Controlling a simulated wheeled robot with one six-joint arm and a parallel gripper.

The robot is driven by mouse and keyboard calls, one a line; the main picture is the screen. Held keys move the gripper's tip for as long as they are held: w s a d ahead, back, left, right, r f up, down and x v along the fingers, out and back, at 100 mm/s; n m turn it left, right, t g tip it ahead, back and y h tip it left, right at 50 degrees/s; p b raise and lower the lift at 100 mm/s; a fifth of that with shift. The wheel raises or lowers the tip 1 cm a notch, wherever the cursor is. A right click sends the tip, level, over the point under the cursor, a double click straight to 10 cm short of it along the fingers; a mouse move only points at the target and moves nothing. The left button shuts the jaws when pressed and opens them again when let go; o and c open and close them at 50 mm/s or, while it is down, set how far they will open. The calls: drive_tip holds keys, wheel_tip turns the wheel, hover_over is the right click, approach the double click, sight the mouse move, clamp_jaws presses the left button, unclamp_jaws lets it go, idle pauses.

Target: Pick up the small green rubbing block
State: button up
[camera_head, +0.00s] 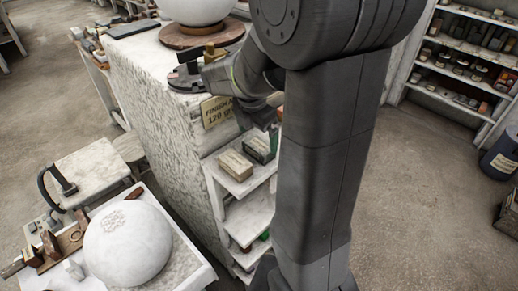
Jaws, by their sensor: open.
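My gripper (196,72) reaches left from my arm over the top of the tall white plaster-covered stand. Its fingers are small and dark here, partly merged with a dark round base (178,84) and an upright piece on the stand's top corner. It looks open, and I see nothing held. A small dark green block (262,147) sits on the top shelf at the stand's side, below my gripper, next to a tan box (235,165). My arm partly borders that shelf. I cannot tell whether this dark green block is the rubbing block.
A white sphere (198,8) rests on a brown wooden disc (201,33) on the stand. A sign (217,110) hangs below its edge. Another sphere (127,243) sits on a low table at lower left. Shelving (467,66) stands at right. Floor between is clear.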

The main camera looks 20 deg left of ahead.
sight(258, 144)
wheel_tip(258, 144, down, 4)
drive_tip(key=shift+w+d+f, duration=0.1)
drive_tip(key=shift+w+f, duration=0.05)
drive_tip(key=c, duration=1.2)
drive_tip(key=shift+o, duration=0.2)
wheel_tip(258, 144, up, 10)
drive_tip(key=o, duration=0.5)
drive_tip(key=c, duration=0.3)
